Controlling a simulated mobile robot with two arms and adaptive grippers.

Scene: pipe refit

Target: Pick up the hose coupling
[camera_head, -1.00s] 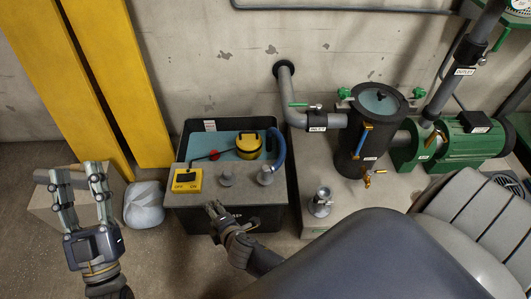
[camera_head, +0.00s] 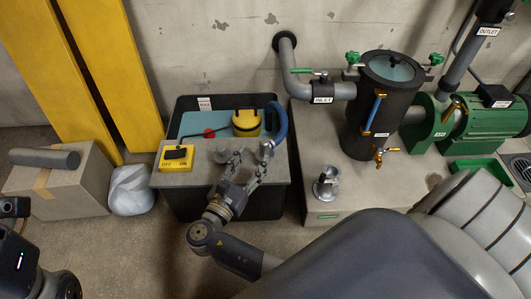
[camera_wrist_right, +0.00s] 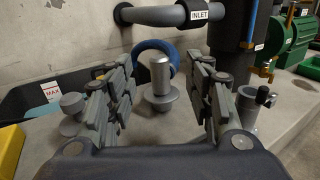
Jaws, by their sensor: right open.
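The hose coupling, a grey flanged cylinder (camera_head: 267,150), stands upright on the grey ledge of the dark tank, at the end of a blue hose (camera_head: 280,122). In the right wrist view, I take the flanged cylinder (camera_wrist_right: 160,78) in the middle, with the blue hose behind it, as the same coupling. My right gripper (camera_head: 251,166) is open at the ledge, its fingers pointing toward the coupling. In the wrist view, its fingers appear on either side of the coupling, with gaps. Contact is not visible. Only dark parts of my left arm show at the lower left; its fingers are not visible.
A similar grey fitting (camera_head: 222,154) stands left of the coupling, near a yellow switch box (camera_head: 176,158). Another metal fitting (camera_head: 326,184) is on the plinth to the right, before the dark filter vessel (camera_head: 372,115). A grey pipe piece (camera_head: 44,158) lies on a cardboard box.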

